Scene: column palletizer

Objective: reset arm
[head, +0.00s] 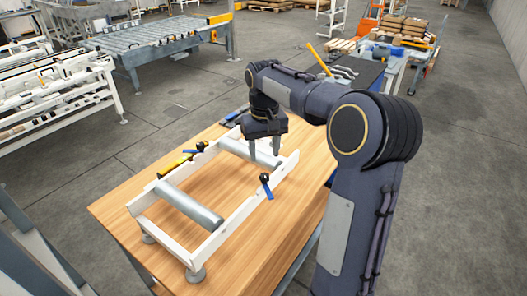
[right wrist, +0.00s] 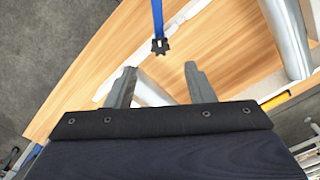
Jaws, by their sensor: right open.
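My right arm reaches in from the right in the head view. Its gripper (head: 265,157) points down over the far part of a white frame with grey rollers, and its fingers are apart. In the right wrist view the two fingers of the right gripper (right wrist: 158,80) stand wide apart with nothing between them. The white frame (head: 223,230) stands on a wooden table (head: 255,250). A near roller (head: 190,206) and a far roller (head: 238,150) lie across it. My left gripper is not in view.
A blue-handled tool with a black knob (head: 266,186) sits at the frame's right rail; it also shows in the right wrist view (right wrist: 158,30). A yellow and black tool (head: 175,165) lies along the left rail. A roller conveyor (head: 160,38) stands behind. Grey floor surrounds the table.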

